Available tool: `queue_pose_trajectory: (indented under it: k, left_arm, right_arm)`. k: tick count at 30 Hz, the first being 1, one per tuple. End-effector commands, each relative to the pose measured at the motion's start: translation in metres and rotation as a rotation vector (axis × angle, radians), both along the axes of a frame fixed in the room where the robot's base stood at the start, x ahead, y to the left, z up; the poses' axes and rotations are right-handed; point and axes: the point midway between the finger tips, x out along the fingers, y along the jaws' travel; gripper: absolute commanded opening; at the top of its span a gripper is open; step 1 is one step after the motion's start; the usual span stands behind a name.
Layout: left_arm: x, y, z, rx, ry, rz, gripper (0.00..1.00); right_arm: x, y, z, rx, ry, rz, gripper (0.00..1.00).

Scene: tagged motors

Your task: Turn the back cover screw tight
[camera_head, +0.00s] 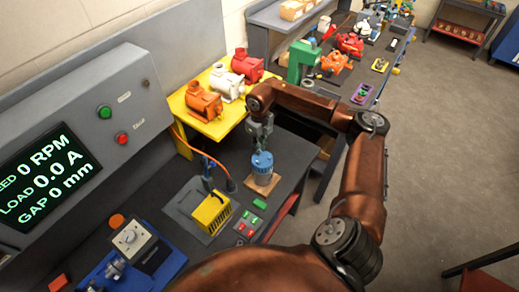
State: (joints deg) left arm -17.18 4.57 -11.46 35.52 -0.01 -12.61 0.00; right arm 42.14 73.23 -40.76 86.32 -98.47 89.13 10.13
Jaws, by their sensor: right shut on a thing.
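A blue motor (262,167) stands upright on a small tan board (261,184) on the dark workbench. My right gripper (261,145) comes down from above and is shut at the top end of the motor. What it holds is hidden between the fingers; from its place it looks to be the back cover screw. The screw and most of the motor's top cannot be made out. My left gripper is out of view.
A yellow box (212,209) on a grey plate and green and red buttons stand in front of the motor. Orange, white and red motors sit on a yellow stand (208,122) behind. A panel screen (47,177) reads 0 RPM, 0.0 A, 0 mm. A blue fixture (130,257) is at front left.

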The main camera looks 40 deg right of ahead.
Motion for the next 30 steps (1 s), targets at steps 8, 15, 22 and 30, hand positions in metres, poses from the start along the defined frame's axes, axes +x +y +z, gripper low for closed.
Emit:
queue_pose_trajectory:
  k: [8,15,22,30]
  left_arm:
    - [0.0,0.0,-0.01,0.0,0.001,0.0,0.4]
    - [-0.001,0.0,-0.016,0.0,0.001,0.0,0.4]
    - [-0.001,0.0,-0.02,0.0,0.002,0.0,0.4]
    - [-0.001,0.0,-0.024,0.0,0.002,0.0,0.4]
  right_arm:
    - [0.003,-0.002,0.003,-0.002,-0.007,-0.264,0.0]
    - [0.003,-0.001,0.004,-0.001,-0.008,-0.493,0.0]
    - [0.003,-0.002,0.005,0.001,-0.008,-0.711,0.0]
    - [0.004,-0.002,0.006,0.001,-0.008,-0.968,0.0]
